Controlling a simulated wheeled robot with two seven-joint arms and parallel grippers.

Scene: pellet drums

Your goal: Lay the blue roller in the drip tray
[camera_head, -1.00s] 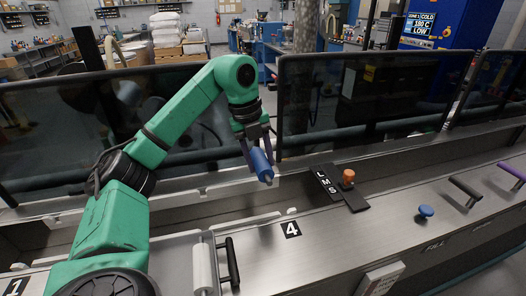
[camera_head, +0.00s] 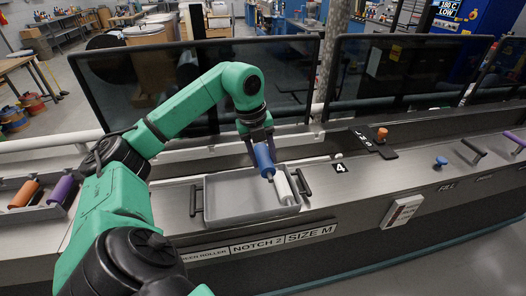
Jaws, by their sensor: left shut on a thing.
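The blue roller (camera_head: 264,158) is held in my left gripper (camera_head: 260,146), which is shut on it and points down. The roller hangs tilted above the right part of the grey drip tray (camera_head: 225,214). I cannot tell whether the two rollers touch. The tray has a dark handle at each end and stands on the steel counter. My right gripper is not in view.
Another tray (camera_head: 40,215) at the left holds an orange roller (camera_head: 24,194) and a purple roller (camera_head: 60,189). Dark glass panels (camera_head: 180,85) stand behind the counter. An orange knob (camera_head: 382,133) on a black plate and a blue knob (camera_head: 441,161) are at the right.

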